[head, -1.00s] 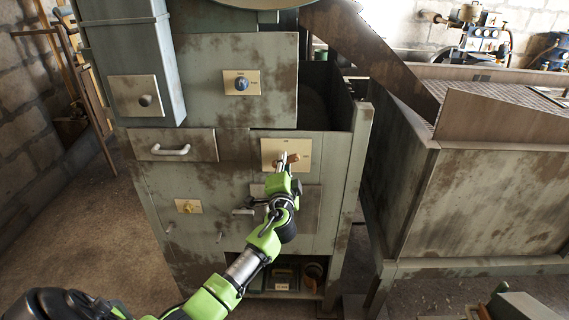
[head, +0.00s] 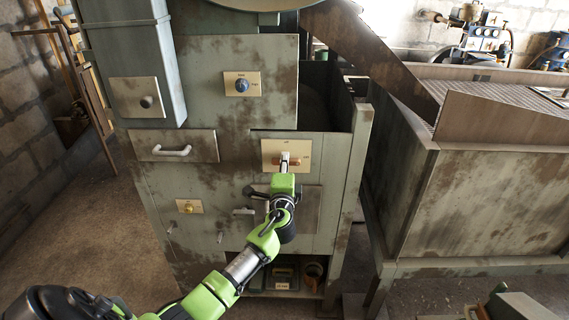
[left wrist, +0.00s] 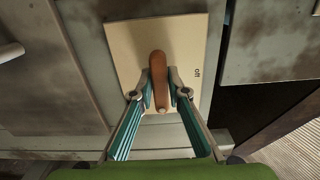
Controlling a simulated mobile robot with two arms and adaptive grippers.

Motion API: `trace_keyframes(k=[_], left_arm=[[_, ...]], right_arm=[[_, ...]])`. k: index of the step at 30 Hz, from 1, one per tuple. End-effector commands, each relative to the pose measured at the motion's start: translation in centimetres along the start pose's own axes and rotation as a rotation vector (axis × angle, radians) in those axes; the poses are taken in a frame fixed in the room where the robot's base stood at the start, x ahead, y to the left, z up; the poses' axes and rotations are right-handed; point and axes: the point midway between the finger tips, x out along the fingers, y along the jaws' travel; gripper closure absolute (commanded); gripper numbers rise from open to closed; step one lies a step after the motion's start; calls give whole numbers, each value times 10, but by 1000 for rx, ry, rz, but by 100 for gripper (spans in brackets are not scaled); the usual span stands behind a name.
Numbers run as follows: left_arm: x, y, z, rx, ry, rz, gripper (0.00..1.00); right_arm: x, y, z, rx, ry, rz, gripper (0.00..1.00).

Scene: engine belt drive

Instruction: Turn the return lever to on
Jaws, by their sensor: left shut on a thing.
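The return lever is an orange-brown handle on a cream plate (head: 269,150) on the front of the grey-green machine. In the left wrist view the lever (left wrist: 158,75) stands near the middle of its plate (left wrist: 125,45). The word "off" is printed on the plate to its right; no "on" mark is readable. My left gripper (left wrist: 160,88) is shut on the lever, one fingertip on each side. In the head view the left gripper (head: 285,165) is at the plate and partly covers the lever (head: 294,162). My right gripper is not in view.
A drawer with a white handle (head: 172,151) is to the left. A large metal bin (head: 480,205) stands to the right.

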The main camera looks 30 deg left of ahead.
Motion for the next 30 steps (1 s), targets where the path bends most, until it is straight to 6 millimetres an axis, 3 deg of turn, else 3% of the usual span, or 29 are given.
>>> trace_keyframes(k=[6,7,8,20,25,30], left_arm=[[0,1,0,1,1,2,100],[0,1,0,1,1,2,77],[0,1,0,1,1,2,69],[-4,1,0,-1,1,1,69],[-25,1,-1,-2,3,2,69],[-62,2,-1,-2,3,3,69]], right_arm=[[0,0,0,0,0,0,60],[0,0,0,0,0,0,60],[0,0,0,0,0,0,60],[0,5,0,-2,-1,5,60],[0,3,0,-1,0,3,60],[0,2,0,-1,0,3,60]])
